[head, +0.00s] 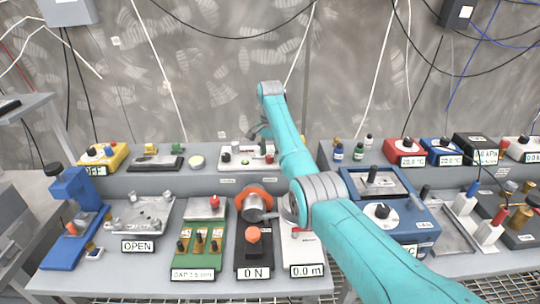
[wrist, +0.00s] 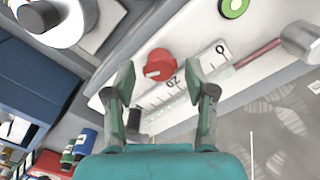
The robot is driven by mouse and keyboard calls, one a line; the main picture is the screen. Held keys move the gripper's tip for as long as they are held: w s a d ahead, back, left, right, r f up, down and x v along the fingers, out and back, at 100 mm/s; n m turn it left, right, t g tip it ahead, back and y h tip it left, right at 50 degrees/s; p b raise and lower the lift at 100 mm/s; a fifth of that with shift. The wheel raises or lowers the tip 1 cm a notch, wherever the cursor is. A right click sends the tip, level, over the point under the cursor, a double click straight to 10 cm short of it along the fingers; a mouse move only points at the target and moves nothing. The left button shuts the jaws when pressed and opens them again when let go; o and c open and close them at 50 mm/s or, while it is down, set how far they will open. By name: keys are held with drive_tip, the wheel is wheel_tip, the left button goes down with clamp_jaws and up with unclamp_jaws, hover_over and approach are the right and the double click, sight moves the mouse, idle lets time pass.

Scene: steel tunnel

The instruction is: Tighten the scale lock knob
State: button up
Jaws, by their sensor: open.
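A round red knob (wrist: 160,66) with a pale pointer mark is beside a clear, ruler-like scale (wrist: 180,85) with numbers on a white plate, in the wrist view. My gripper (wrist: 160,74) is open, with one finger on each side of the red knob in the picture. I cannot tell how far the fingertips are above it, and no contact shows. In the head view my gripper (head: 259,131) hangs above the white plate device (head: 246,163) on the back ledge, where the knob is small and partly hidden.
A green knob (wrist: 233,6) sits farther along the plate, and a metal cylinder (wrist: 301,42) is at its right. Small bottles (head: 338,152) stand to the right on the ledge. The front bench holds several devices, including an orange-ringed cylinder (head: 253,204). The grey wall is close behind.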

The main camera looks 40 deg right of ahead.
sight(270, 156)
wheel_tip(270, 156, up, 7)
drive_tip(key=shift+f, duration=0.15)
idle(0.5)
